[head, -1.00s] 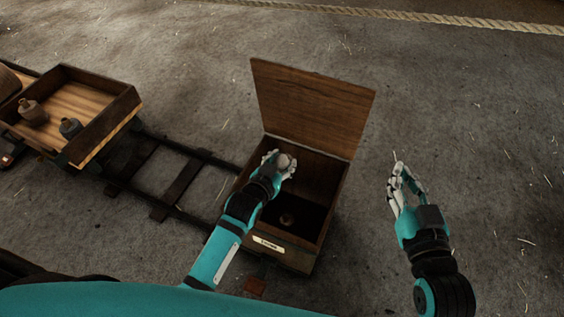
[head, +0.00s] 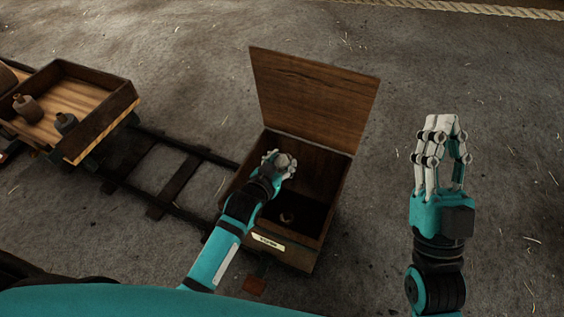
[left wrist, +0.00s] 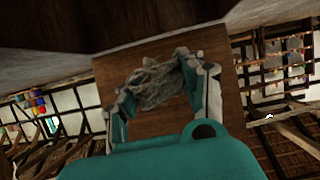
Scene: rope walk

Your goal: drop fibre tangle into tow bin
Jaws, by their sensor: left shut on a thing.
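The fibre tangle (left wrist: 155,84) is a grey-brown, stringy wad between the fingers of my left gripper (left wrist: 165,85) in the left wrist view. In the head view the left gripper (head: 277,166) is shut on it, over the left part of the bin's opening. The tow bin (head: 325,200) is a dark wooden box with its lid (head: 313,95) standing open at the back. A label (head: 268,242) is on its front, too small to read. My right gripper (head: 442,155) is to the right of the bin, fingers extended upward, open and empty.
A small brown thing (head: 288,217) lies inside the bin. Rails (head: 175,188) run along the floor from the bin to a wooden cart (head: 95,110) at left, holding brown and dark bottles. A rope (head: 480,8) crosses the back. Floor right of the bin is clear.

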